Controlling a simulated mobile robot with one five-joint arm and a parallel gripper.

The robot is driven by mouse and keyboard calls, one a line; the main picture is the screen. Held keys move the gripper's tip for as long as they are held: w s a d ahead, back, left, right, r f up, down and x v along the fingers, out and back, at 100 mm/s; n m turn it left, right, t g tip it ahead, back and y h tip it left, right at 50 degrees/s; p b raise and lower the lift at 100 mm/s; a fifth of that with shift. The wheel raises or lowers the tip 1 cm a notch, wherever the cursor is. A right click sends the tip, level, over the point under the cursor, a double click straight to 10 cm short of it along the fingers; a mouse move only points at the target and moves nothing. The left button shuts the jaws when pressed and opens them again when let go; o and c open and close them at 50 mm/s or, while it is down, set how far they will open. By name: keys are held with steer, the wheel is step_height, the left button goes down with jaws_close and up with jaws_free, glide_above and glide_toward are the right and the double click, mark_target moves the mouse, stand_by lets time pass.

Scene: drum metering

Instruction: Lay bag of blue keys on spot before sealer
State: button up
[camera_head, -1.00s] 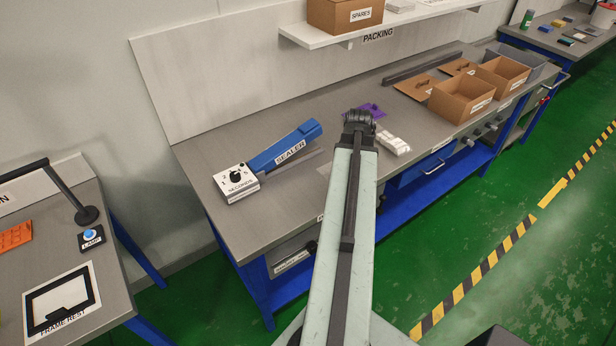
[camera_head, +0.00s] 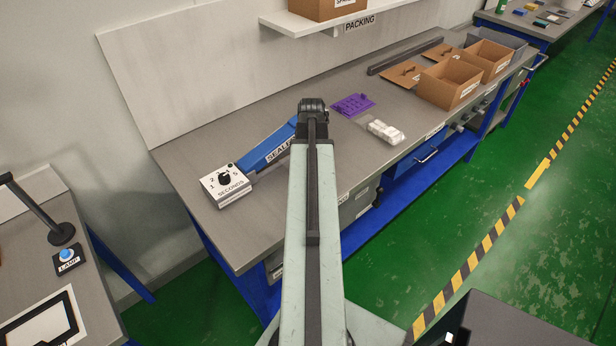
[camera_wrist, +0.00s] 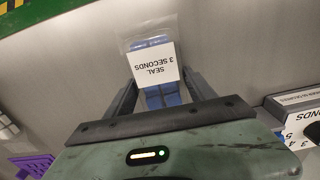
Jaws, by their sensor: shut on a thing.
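In the wrist view, my gripper (camera_wrist: 158,90) is shut on a clear bag of blue keys (camera_wrist: 152,92). The bag carries a white label reading "SEAL 3 SECONDS" and sticks out past the fingers over grey bench. In the head view my arm hides the gripper and bag. The blue sealer (camera_head: 266,153) with its white dial box (camera_head: 226,184) stands on the packing bench, left of my arm. My arm covers the sealer's right end. The dial box also shows at the right edge of the wrist view (camera_wrist: 301,112). No marked spot before the sealer can be made out.
A purple tray (camera_head: 352,104) and white packets (camera_head: 386,132) lie right of my arm on the bench (camera_head: 210,145). Open cardboard boxes (camera_head: 447,84) stand further right. A shelf (camera_head: 335,22) hangs above. The lamp table (camera_head: 100,290) is at lower left.

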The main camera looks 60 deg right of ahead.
steer(key=shift+w+a, duration=0.1)
steer(key=shift+w, duration=0.2)
steer(key=shift+s+f, duration=0.1)
steer(key=o, duration=1.6)
step_height(320, 180, up, 12)
steer(key=p, duration=1.2)
steer(key=shift+r, duration=0.25)
